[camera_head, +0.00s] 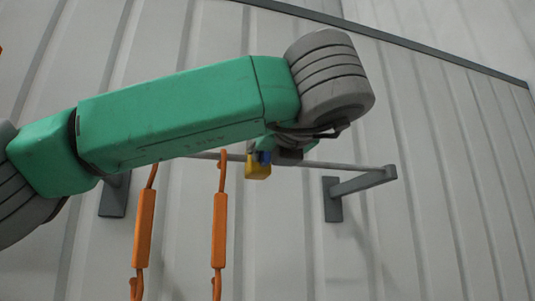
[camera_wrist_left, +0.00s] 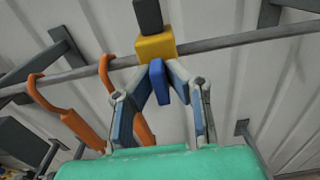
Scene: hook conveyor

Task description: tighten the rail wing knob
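The blue wing knob (camera_wrist_left: 158,84) hangs from the underside of a yellow block (camera_wrist_left: 155,47) on the grey rail (camera_wrist_left: 218,42). In the head view the yellow block (camera_head: 258,171) shows below my green left arm, with a bit of the blue knob (camera_head: 263,157) above it. My left gripper (camera_wrist_left: 161,72) reaches up from below in the left wrist view. Its two fingers slant inward and their tips close on both sides of the knob, just under the block. In the head view my wrist hides most of this gripper. My right gripper is in neither view.
Orange hooks (camera_head: 219,217) hang from the rail to the left of the block. A grey bracket (camera_head: 361,183) holds the rail's right end to the ribbed wall. A dark piece (camera_wrist_left: 148,16) stands above the yellow block. The space right of the bracket is free.

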